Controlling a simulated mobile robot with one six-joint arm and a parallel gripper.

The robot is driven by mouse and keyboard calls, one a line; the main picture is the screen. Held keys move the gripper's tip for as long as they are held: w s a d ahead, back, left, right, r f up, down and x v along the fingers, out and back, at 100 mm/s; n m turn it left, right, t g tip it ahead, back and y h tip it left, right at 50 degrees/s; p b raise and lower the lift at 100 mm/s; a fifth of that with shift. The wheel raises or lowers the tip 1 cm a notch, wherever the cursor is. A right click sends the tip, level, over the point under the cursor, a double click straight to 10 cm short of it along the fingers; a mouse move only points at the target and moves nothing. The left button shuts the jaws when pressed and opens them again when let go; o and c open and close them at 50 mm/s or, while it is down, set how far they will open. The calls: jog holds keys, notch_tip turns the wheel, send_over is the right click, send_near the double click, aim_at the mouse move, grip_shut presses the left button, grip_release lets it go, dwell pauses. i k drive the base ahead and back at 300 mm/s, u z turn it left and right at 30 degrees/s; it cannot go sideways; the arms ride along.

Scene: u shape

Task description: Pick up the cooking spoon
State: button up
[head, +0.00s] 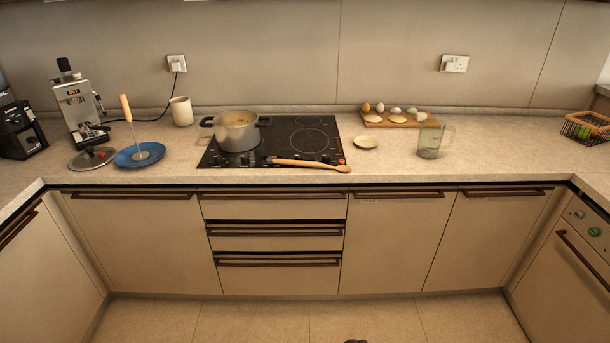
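A wooden cooking spoon (310,163) lies along the front edge of the black hob (305,135). Its handle points left and its bowl end rests at the right, by the hob's front right corner. It lies a little behind the counter's front edge.
A steel pot (237,137) stands on the hob behind and left of the spoon. A small pale dish (366,142) and a glass jug (429,143) stand to the right. A blue plate (125,157) with an upright wooden-handled utensil is left. The floor (260,320) ahead looks clear.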

aim_at(342, 169)
jog(key=k, duration=0.7)
jog(key=u, duration=0.3)
jog(key=i, duration=0.75)
jog(key=u, duration=0.8)
jog(key=i, duration=0.65)
jog(key=u, duration=0.65)
jog(key=i, duration=0.6)
jog(key=u, duration=0.3)
